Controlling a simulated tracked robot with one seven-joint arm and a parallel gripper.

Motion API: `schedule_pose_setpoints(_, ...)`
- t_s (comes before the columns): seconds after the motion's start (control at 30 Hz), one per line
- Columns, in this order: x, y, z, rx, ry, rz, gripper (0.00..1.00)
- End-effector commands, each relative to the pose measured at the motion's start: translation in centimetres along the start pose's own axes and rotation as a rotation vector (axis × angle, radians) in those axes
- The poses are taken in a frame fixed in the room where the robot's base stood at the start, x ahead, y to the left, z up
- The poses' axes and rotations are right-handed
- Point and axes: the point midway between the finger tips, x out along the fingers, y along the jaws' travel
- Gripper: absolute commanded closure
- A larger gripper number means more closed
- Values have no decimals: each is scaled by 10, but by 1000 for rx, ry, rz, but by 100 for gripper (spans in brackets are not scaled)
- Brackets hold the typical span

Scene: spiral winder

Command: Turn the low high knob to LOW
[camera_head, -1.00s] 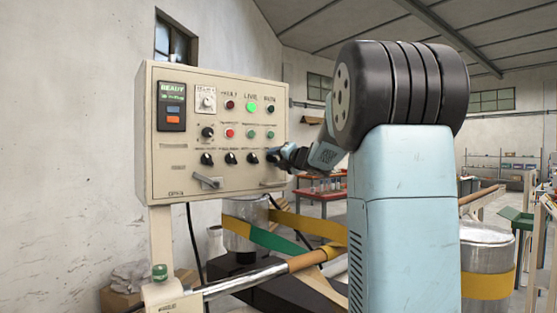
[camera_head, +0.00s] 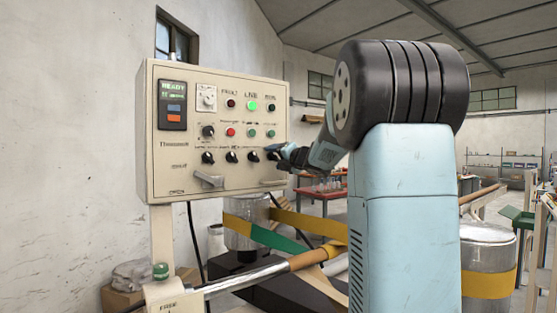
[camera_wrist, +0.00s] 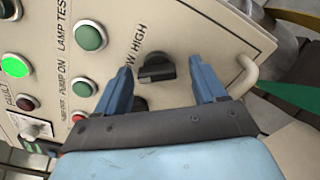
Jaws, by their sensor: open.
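The low high knob (camera_wrist: 157,69) is a black rotary knob on the cream control panel (camera_head: 220,181), below its printed LOW HIGH label in the wrist view. My gripper (camera_wrist: 163,84) is open, with one blue finger on each side of the knob. The fingers appear apart from the knob. In the head view my gripper (camera_head: 279,155) is at the panel's lower right and hides most of this knob. Which label the pointer faces is hard to tell.
Several black knobs (camera_head: 231,157) sit in a row to the left. A green lamp test button (camera_wrist: 89,36) and a lit green lamp (camera_wrist: 15,66) are close by. A panel handle (camera_wrist: 243,77) sticks out near the gripper.

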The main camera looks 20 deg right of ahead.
Motion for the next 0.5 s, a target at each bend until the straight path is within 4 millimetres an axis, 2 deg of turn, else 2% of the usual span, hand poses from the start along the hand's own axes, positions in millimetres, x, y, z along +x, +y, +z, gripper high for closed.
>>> schedule_pose_setpoints(0.27, -10, 1, 2, -1, -3, 0, 30)
schedule_pose_setpoints(0.5, -50, 1, 1, 0, -4, 0, 30)
